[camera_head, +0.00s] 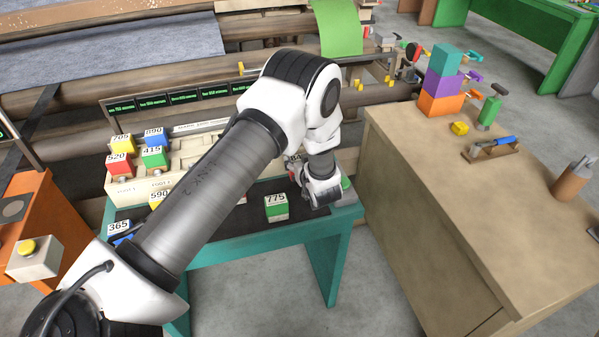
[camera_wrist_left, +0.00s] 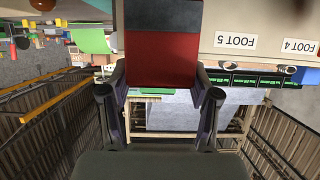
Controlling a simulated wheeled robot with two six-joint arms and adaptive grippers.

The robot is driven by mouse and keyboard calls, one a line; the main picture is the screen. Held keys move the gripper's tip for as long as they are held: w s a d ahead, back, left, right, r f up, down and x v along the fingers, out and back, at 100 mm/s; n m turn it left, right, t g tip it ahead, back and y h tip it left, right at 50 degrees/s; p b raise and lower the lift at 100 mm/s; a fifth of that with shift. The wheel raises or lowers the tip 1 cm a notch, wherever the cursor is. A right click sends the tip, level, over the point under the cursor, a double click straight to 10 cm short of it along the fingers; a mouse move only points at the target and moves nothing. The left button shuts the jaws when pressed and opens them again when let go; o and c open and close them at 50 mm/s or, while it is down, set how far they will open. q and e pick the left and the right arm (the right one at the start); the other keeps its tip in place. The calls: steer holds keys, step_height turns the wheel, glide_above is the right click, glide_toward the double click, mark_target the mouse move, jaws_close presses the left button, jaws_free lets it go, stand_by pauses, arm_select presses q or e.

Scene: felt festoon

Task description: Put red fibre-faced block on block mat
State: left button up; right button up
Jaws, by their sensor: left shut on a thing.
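My left gripper (camera_head: 311,184) hangs over the right end of the teal table, its fingers partly hidden by its own wrist. In the left wrist view it (camera_wrist_left: 160,80) is shut on the red block (camera_wrist_left: 162,60), with a finger at each side. This block has a red part and a dark grey part. In the head view only a small piece of it shows beside the gripper. The dark mat (camera_head: 245,226) lies on the teal table, partly covered by my arm. A green block marked 775 (camera_head: 276,208) stands on it, left of the gripper. My right gripper is out of view.
A pale rack behind the mat carries a yellow block (camera_head: 122,143), a blue block (camera_head: 155,137), a red block marked 520 (camera_head: 119,165) and a green block marked 415 (camera_head: 154,158). A wooden bench (camera_head: 440,170) stands right, with stacked coloured blocks (camera_head: 443,80).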

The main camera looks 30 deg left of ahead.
arm_select(q)
step_height(320, 180, down, 3)
steer(key=shift+f+b, duration=0.2)
steer(key=shift+b, duration=0.65)
steer(key=shift+r, duration=0.1)
steer(key=shift+f, duration=0.2)
steer(key=o, duration=1.3)
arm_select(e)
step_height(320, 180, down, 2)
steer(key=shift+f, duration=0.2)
arm_select(q)
steer(key=shift+r, duration=0.1)
steer(key=shift+d+r, duration=0.1)
steer(key=shift+r, duration=0.15)
steer(key=shift+b+v, duration=1)
steer(key=shift+v, duration=4.95)
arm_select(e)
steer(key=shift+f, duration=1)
